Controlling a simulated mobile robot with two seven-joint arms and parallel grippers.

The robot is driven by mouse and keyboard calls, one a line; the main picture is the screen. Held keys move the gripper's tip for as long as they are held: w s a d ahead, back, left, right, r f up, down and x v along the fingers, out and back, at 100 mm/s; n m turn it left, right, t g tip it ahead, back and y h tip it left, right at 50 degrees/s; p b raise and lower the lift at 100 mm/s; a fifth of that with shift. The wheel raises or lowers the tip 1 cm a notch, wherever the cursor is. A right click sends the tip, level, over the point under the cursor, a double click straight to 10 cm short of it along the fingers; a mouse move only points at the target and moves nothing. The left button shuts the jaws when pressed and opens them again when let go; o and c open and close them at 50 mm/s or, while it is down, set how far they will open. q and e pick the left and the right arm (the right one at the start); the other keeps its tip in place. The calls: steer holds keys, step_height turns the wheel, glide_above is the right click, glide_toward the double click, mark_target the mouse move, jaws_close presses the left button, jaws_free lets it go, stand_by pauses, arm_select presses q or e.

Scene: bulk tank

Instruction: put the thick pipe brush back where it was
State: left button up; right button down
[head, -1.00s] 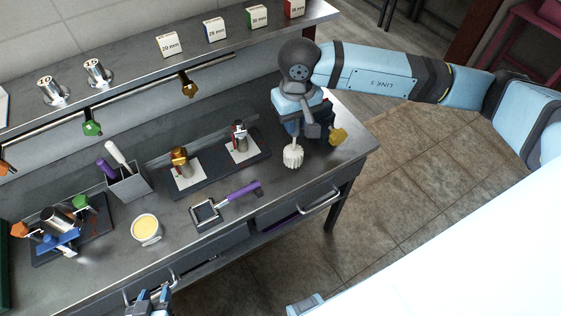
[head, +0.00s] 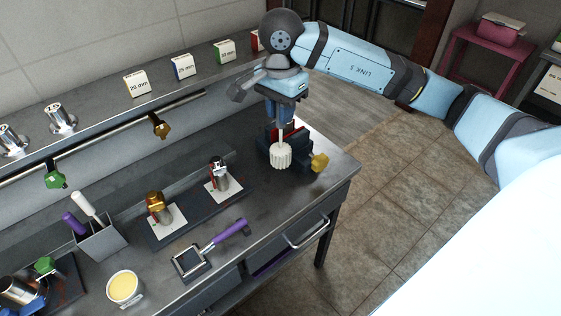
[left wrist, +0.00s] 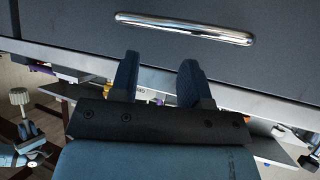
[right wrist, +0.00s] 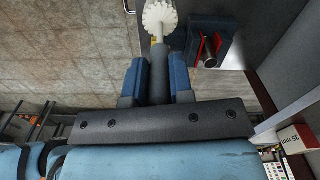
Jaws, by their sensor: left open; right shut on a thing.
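The thick pipe brush has a white bristled head (head: 281,156), pointing down in the head view. My right gripper (head: 281,118) is shut on its dark handle and holds it above the bench's right end, in front of a dark clamp block with red jaws (head: 264,153). In the right wrist view the brush head (right wrist: 160,18) shows beyond my right fingers (right wrist: 158,80); a metal tube sits in the red-jawed block (right wrist: 208,58). My left gripper (left wrist: 157,78) is open and empty below a drawer handle; it is outside the head view.
A yellow knob (head: 319,162) stands by the clamp block. A grey holder (head: 101,242) with purple and white handles, a yellow-filled tub (head: 123,287), a purple-handled tool (head: 230,231) and two fittings on white cards are on the bench. Small size-marked boxes (head: 183,66) line the shelf.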

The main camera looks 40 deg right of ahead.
mark_target(281, 159)
step_height(281, 159, down, 15)
steer(key=shift+r+p, duration=0.2)
steer(key=shift+p, duration=0.6)
steer(key=shift+f+b, duration=0.2)
steer(key=shift+b, duration=0.1)
steer(key=c, duration=1)
jaws_free()
steer(key=shift+r, duration=0.1)
